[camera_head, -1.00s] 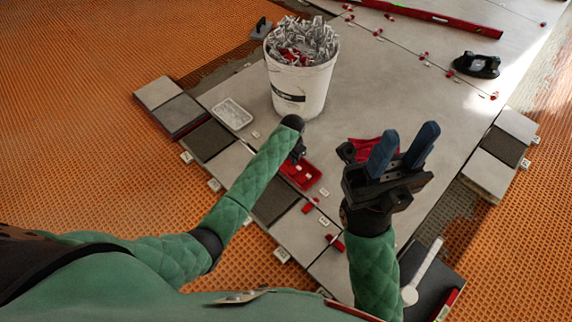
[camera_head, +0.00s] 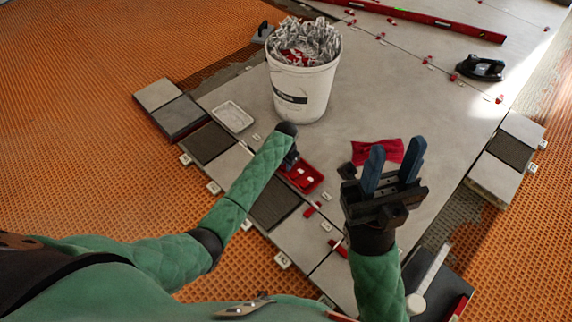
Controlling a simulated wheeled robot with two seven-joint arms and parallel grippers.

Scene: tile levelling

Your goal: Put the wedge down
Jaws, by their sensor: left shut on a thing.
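My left gripper (camera_head: 291,159), dark and mostly hidden behind its own wrist, points down at the left end of a small red tray (camera_head: 313,184). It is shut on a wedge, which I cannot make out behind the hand. The tray holds a few small red and white pieces. Red wedges lie on the tiles nearer me, one just below the tray (camera_head: 312,209) and one further down (camera_head: 337,247). My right gripper (camera_head: 394,160) is open and empty, its two blue fingers pointing up, apart from the tiles.
A white bucket (camera_head: 302,95) full of clips stands behind the tray. A clear tray (camera_head: 233,117) lies left, a red cloth (camera_head: 378,152) behind my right gripper. A black tool (camera_head: 480,68) and red level (camera_head: 440,18) lie further back.

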